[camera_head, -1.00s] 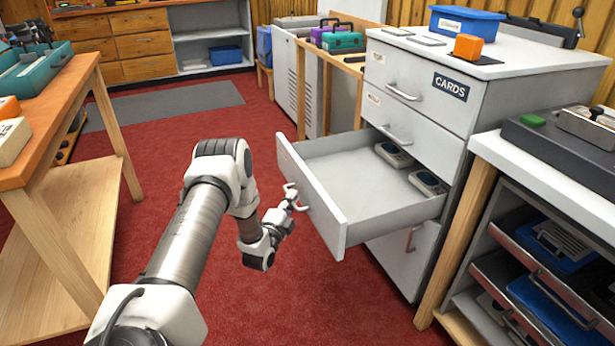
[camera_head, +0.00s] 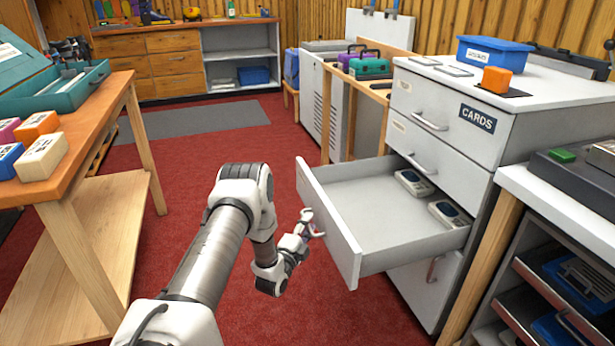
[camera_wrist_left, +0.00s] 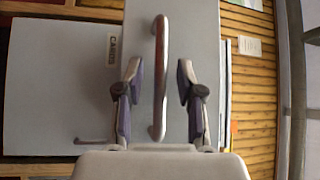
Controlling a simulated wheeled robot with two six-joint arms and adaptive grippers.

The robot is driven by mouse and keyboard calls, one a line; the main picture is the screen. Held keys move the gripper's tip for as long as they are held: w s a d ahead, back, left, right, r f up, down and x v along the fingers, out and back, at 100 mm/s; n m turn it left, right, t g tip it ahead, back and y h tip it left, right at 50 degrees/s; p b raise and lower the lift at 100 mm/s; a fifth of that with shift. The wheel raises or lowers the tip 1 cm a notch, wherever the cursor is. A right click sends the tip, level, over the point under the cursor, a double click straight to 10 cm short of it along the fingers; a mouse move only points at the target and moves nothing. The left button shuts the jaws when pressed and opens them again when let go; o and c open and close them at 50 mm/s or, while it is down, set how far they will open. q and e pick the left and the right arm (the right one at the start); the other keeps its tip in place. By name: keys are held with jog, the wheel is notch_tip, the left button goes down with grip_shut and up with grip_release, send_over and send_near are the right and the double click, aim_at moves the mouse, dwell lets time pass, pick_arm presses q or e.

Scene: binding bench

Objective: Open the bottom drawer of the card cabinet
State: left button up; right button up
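The grey-white card cabinet (camera_head: 466,145) stands right of centre in the head view, with a "CARDS" sign (camera_head: 478,119). A low drawer (camera_head: 355,200) is pulled well out; two grey devices (camera_head: 448,214) lie inside at its back. Beneath it is another closed front (camera_head: 420,300) with a reddish handle, partly hidden. My left gripper (camera_head: 310,225) is at the open drawer's front handle. In the left wrist view, its two fingers (camera_wrist_left: 158,85) are spread on either side of the handle (camera_wrist_left: 158,110), with gaps on both sides. My right gripper is not in view.
An orange block (camera_head: 496,79) and a blue bin (camera_head: 482,52) sit on the cabinet top. A wooden bench (camera_head: 95,110) stands left, a shelf unit with trays (camera_head: 560,190) right.

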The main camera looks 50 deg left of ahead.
pick_arm(q)
jog(key=v, duration=1.2)
jog(key=shift+w+d+f, duration=0.1)
